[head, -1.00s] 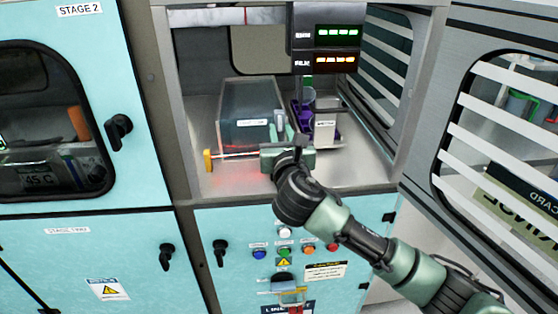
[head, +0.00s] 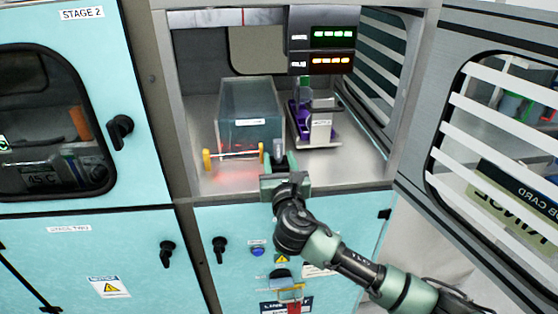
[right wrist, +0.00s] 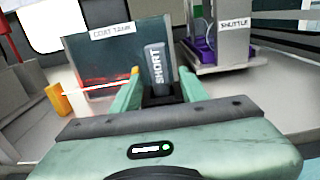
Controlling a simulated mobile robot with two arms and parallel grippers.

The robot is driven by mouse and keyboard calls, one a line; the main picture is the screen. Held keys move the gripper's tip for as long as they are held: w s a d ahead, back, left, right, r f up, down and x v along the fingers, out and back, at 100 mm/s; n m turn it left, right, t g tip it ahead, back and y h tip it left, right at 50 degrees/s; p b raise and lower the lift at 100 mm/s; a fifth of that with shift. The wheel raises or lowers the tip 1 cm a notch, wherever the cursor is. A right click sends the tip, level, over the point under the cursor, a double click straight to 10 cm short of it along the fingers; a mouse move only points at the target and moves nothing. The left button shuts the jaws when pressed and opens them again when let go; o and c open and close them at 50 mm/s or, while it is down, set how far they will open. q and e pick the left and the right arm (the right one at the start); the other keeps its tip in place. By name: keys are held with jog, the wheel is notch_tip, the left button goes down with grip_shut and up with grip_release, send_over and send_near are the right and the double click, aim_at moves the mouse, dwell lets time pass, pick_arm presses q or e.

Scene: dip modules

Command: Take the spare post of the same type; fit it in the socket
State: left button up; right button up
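A grey post marked SHORT (right wrist: 157,65) stands up between the fingers of my right gripper (right wrist: 160,95) in the right wrist view. A dark block at its lower end fills the gap between the fingers. In the head view my right gripper (head: 279,166) is at the front edge of the bay floor, with the grey post (head: 279,147) rising from it. I cannot make out a socket clearly. A carriage labelled SHUTTLE (right wrist: 235,35), with purple parts, stands behind and to the right; it also shows in the head view (head: 320,132). My left gripper is not in view.
A see-through tank (head: 248,98) stands left of the shuttle in the bay. A bar with yellow ends (head: 235,155) lies in front of it. A display (head: 320,50) hangs above. A slatted door (head: 500,130) stands at right. Bay floor right of the gripper is clear.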

jog(key=shift+s, duration=0.15)
jog(key=s+b, duration=0.2)
jog(key=s, duration=0.9)
jog(key=shift+s+d+b, duration=0.2)
jog(key=shift+s+b, duration=0.1)
jog(key=shift+s, duration=0.1)
